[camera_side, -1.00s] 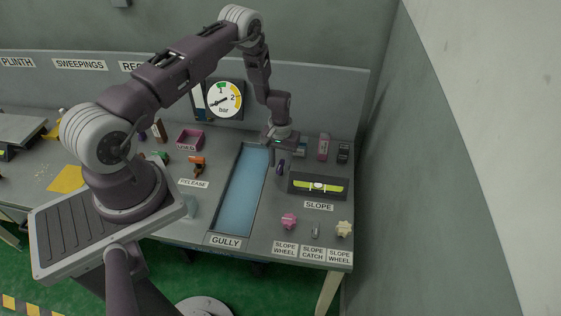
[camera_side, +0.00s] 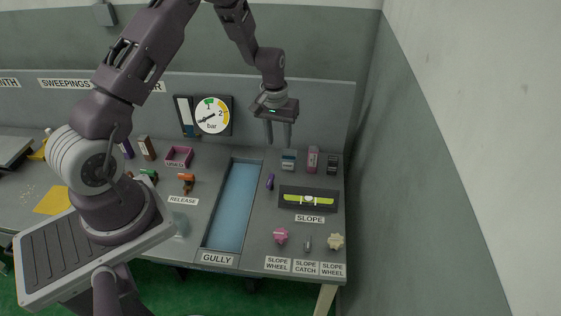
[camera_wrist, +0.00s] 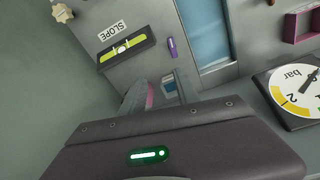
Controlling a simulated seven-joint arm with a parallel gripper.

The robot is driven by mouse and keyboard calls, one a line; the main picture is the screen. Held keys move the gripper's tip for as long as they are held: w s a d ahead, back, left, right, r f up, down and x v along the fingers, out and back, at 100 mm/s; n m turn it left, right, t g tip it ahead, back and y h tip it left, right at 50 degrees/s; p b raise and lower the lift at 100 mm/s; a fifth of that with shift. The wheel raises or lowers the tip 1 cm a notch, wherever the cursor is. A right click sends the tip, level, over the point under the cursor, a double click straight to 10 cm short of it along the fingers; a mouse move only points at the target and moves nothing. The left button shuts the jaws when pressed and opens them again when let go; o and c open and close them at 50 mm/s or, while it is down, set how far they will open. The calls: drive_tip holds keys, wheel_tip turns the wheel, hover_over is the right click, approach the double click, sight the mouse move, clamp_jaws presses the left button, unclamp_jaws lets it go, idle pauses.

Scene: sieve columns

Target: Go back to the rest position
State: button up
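My gripper (camera_side: 278,143) hangs above the back right of the bench in the side view. Its two fingers point down, stand apart and have nothing between them. The arm is raised and bent above the bench. In the wrist view the dark gripper body (camera_wrist: 170,148) with a green light fills the bottom, and part of a grey finger shows above it. A small purple object (camera_side: 270,181) lies on the bench below the gripper, apart from it. It also shows in the wrist view (camera_wrist: 171,47).
The blue gully (camera_side: 233,205) lies left of the slope level (camera_side: 308,198). Small boxes, including a pink one (camera_side: 313,158), stand at the back right. The pink slope wheel (camera_side: 280,236) and cream slope wheel (camera_side: 336,241) are in front. A pressure gauge (camera_side: 212,116) is behind.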

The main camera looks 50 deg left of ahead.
drive_tip(key=s+d+r+m+t, duration=0.1)
drive_tip(key=s+d+r, duration=0.2)
drive_tip(key=r, duration=0.4)
drive_tip(key=s+d+r+m+t, duration=0.1)
drive_tip(key=s+d+r, duration=0.15)
drive_tip(key=r, duration=0.55)
drive_tip(key=s+d+r+m, duration=0.1)
drive_tip(key=s+d+r, duration=0.25)
drive_tip(key=r, duration=0.35)
drive_tip(key=s+d+r+m+t, duration=0.1)
drive_tip(key=s+d+r, duration=0.1)
drive_tip(key=s, duration=0.7)
drive_tip(key=s+d+r+m+t, duration=0.1)
drive_tip(key=s+d+r+m, duration=0.1)
drive_tip(key=s, duration=0.8)
wheel_tip(320, 180, up, 3)
drive_tip(key=shift+s+d+f+m+t, duration=0.15)
drive_tip(key=shift+d+m+t, duration=0.2)
drive_tip(key=shift+d, duration=0.5)
